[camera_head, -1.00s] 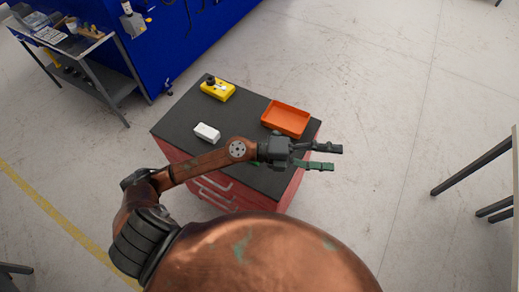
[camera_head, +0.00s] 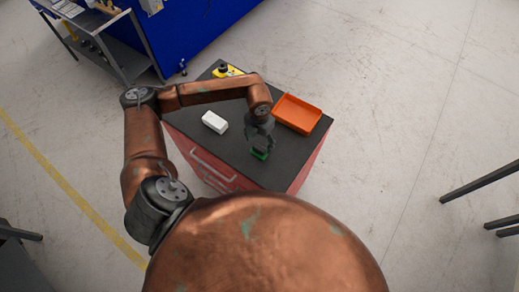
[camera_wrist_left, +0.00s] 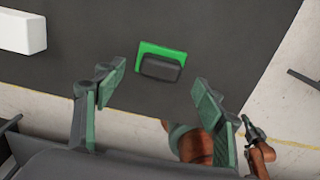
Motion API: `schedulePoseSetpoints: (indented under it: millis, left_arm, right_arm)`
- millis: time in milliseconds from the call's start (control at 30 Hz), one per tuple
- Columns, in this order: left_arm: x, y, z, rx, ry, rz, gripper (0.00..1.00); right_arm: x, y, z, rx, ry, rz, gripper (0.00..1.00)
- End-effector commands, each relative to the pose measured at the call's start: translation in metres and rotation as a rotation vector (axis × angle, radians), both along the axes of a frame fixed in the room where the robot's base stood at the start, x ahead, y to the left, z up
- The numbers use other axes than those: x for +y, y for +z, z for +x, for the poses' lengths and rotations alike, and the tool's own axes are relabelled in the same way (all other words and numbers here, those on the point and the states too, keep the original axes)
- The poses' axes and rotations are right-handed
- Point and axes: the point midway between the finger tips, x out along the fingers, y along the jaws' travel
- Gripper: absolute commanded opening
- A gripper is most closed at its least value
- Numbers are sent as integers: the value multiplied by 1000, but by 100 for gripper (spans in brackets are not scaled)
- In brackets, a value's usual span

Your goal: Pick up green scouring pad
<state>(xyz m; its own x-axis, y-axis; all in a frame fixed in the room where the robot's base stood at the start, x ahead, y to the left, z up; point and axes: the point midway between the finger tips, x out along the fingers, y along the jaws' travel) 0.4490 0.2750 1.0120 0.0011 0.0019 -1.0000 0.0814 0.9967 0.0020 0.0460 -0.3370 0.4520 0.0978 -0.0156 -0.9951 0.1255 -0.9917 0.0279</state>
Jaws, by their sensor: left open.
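The green scouring pad (camera_wrist_left: 160,54) lies on the dark top of the red cabinet, with a dark grey block (camera_wrist_left: 160,69) on or against it in the left wrist view. In the head view the pad (camera_head: 259,154) shows as a small green patch below my left gripper (camera_head: 259,145), partly hidden by it. My left gripper also shows in the left wrist view (camera_wrist_left: 155,95), its two fingers wide apart and empty, with the pad beyond and between them. My right gripper cannot be made out in the head view.
A white block (camera_head: 215,122) lies left of the gripper on the cabinet top (camera_head: 200,145). An orange tray (camera_head: 297,114) stands to the right. A yellow device (camera_head: 228,71) is at the back, partly behind my left arm.

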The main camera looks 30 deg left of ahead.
Motion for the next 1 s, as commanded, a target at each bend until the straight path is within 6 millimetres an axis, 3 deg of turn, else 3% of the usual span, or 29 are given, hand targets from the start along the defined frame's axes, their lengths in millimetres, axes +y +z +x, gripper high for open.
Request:
schedulePoseSetpoints:
  millis: [300,567,1000]
  left_arm:
    - [0,-42,-1,3,3,-2,64]
    - [1,-47,-1,1,3,-2,63]
    - [1,-47,-2,1,3,-2,33]
  right_arm:
    - [-2,16,0,0,1,-2,0]
    - [-4,16,0,1,2,-4,0]
    - [-4,16,0,0,2,-4,0]
